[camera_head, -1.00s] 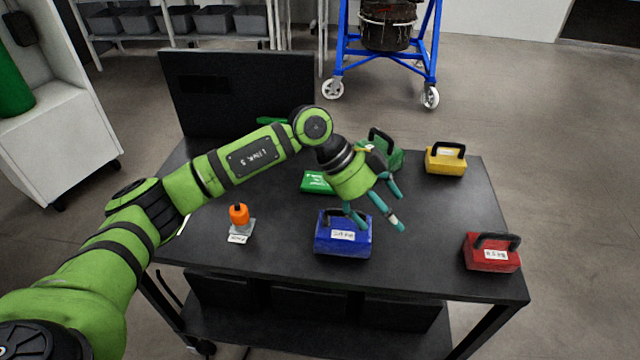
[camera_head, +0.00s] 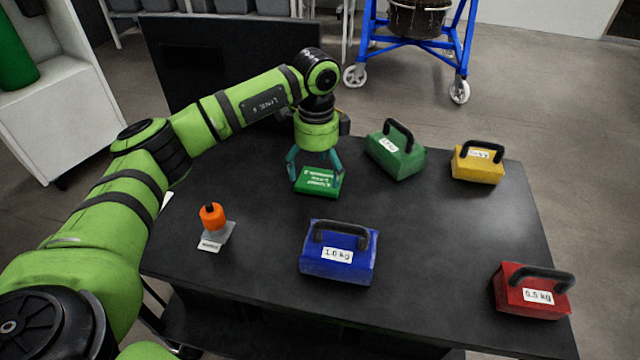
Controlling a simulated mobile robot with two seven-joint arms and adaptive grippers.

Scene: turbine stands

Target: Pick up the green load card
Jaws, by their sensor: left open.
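The green load card (camera_head: 318,181) lies on the dark table top and has white print on it. My left gripper (camera_head: 316,178) points down over the card with its teal fingers spread, one on each side of it. The fingers are open; whether they touch the card I cannot tell. My right gripper is not in view.
A green weight (camera_head: 397,160) stands right of the card and a yellow weight (camera_head: 477,166) farther right. A blue weight (camera_head: 339,264) stands in front, a red weight (camera_head: 531,296) at the front right. An orange-topped item (camera_head: 212,216) stands at left. The table (camera_head: 440,240) is clear between them.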

